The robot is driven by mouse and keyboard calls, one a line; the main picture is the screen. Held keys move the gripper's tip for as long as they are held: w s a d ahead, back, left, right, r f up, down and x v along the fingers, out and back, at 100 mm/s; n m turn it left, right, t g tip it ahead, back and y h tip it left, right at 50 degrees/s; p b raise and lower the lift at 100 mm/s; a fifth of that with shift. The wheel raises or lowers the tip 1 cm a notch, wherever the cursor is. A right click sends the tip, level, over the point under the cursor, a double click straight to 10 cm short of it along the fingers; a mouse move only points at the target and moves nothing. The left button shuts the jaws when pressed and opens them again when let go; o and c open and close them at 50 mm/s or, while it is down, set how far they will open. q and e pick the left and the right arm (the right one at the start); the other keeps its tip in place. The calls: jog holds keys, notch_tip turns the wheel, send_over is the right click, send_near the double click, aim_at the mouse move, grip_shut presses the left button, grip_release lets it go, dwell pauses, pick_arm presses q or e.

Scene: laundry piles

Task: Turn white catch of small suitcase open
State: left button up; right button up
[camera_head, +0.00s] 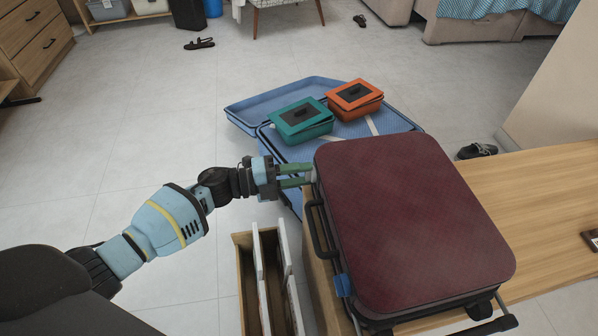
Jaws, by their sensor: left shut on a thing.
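The small suitcase (415,220) is dark red and lies flat and shut on a wooden bench. Its dark carry handle (318,230) is on the left side, with a blue tag (343,285) near the front corner. My left gripper (303,175) reaches in from the left, and its green fingers are shut at the suitcase's far left edge. A small pale piece at the fingertips looks like the white catch (313,176); the fingers mostly hide it, so its turn cannot be told. My right gripper is out of view.
Behind is an open blue suitcase (265,97) with a teal box (301,122) and an orange box (355,97). The floor on the left is mostly clear.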

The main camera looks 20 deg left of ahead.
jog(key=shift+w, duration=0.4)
pick_arm(q)
jog(key=o, duration=1)
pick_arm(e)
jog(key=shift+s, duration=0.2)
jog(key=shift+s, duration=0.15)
pick_arm(q)
jog(key=p+v, duration=0.1)
jog(key=v, duration=0.6)
jog(key=shift+s+a, duration=0.25)
jog(key=shift+a, duration=0.1)
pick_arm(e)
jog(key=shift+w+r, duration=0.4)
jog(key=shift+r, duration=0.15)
